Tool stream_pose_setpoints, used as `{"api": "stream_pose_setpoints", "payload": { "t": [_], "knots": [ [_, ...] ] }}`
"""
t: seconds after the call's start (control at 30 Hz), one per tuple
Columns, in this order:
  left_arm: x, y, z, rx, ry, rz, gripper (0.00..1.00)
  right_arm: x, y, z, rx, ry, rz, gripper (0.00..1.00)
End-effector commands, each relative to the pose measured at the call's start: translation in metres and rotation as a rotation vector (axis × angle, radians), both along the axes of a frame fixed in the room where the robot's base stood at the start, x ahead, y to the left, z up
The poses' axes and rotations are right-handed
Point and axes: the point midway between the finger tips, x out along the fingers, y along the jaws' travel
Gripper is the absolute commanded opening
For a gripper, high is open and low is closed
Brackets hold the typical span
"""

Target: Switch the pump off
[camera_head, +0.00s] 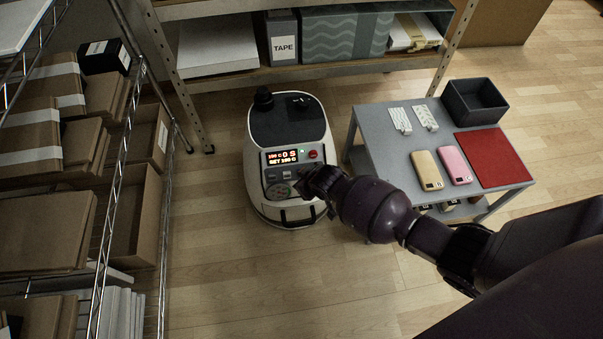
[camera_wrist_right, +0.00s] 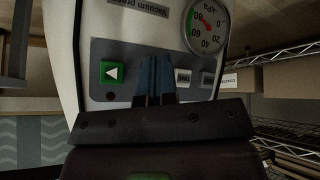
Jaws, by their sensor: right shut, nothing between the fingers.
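The white pump machine (camera_head: 258,170) stands on the floor with a dark top, a lit display (camera_head: 281,157) and a red button (camera_head: 313,154). My right gripper (camera_head: 304,186) is shut and empty at its lower front panel, hiding part of it. In the right wrist view, the closed fingers (camera_wrist_right: 156,62) point at the grey control panel. A green button (camera_wrist_right: 112,72) with a white arrow lies left of the fingers, above a small dark red lamp (camera_wrist_right: 110,97). A gauge (camera_wrist_right: 206,25) and an upside-down "Vacuum pump" label (camera_wrist_right: 138,6) show above. Finger contact cannot be told. My left gripper is out of view.
A grey table (camera_head: 376,142) with two phones, a red mat (camera_head: 494,157) and a dark bin (camera_head: 474,101) stands right of the machine. Wire shelving with boxes (camera_head: 33,140) is at left. A shelf (camera_head: 290,72) is behind. Floor in front is clear.

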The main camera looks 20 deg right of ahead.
Motion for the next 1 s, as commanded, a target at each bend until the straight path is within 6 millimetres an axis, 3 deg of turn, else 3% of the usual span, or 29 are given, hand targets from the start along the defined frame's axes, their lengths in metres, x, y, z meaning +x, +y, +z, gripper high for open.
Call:
{"api": "stream_pose_setpoints", "payload": {
  "t": [1.0],
  "knots": [
    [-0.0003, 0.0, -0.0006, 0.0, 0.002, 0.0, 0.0, 0.0084, -0.0025, -0.0018, 0.0, -0.001, 0.0, 0.0]
  ]
}}
